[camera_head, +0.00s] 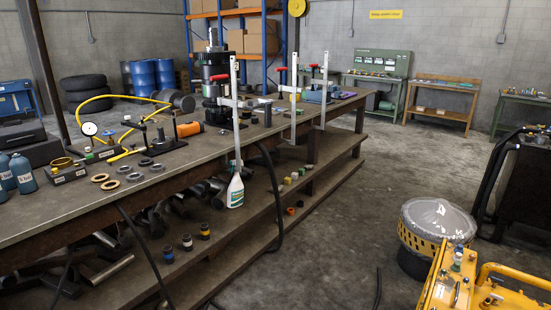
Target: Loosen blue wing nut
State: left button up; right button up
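No blue wing nut can be made out in the head view; at this distance small parts are too small to tell. The long workbench (180,172) runs from the lower left to the back middle. A tall black cylindrical assembly (214,95) stands upright on it. A blue item (317,97) lies near the bench's far end, too small to identify. Several bar clamps with red handles (326,78) stand at the bench's front edge. Neither of my grippers is in view.
Rings (110,184), a dial gauge (89,129) and a yellow hose (108,99) occupy the near bench top. Yellow equipment (450,285) and a drum (437,222) stand lower right. The middle floor (340,235) is mostly clear.

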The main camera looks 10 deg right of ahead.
aim_at(496, 280)
jog(key=i, duration=0.6)
jog(key=i+j, duration=0.15)
jog(key=i, duration=0.4)
jog(key=i+l+z, duration=0.2)
jog(key=i+z, duration=0.8)
jog(key=i+j+z, duration=0.1)
jog(key=i+z, duration=0.35)
jog(key=i+j+z, duration=0.3)
jog(key=z, duration=0.2)
